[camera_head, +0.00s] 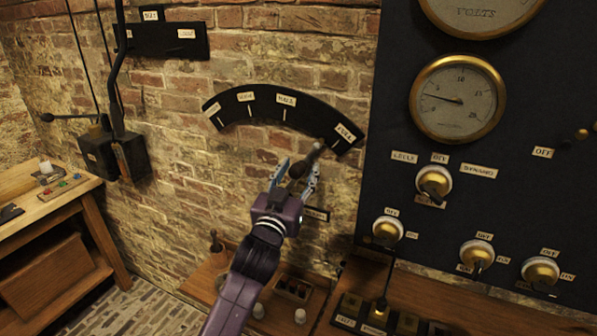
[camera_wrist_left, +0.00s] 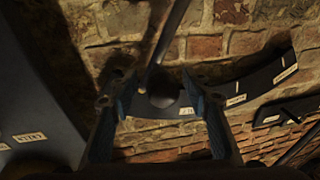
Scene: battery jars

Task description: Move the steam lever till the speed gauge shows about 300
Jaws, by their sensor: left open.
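The steam lever (camera_head: 316,149) is on the brick wall in front of a black arc plate (camera_head: 258,104) with several white labels. The lever lies close to the plate's right end, by the label that seems to read FULL. My left gripper (camera_head: 298,173) is open at the lever's dark knob. In the left wrist view the knob (camera_wrist_left: 163,88) shows between the two spread fingers; I cannot tell whether either touches it. No gauge in view is clearly marked as speed. My right gripper is not in view.
A dark panel (camera_head: 385,120) at the right carries a VOLTS gauge (camera_head: 478,12), a second brass-rimmed gauge (camera_head: 457,98) with its needle pointing left, and several brass knobs. Wooden benches stand below and at the left. Black boxes with levers (camera_head: 115,152) hang on the left wall.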

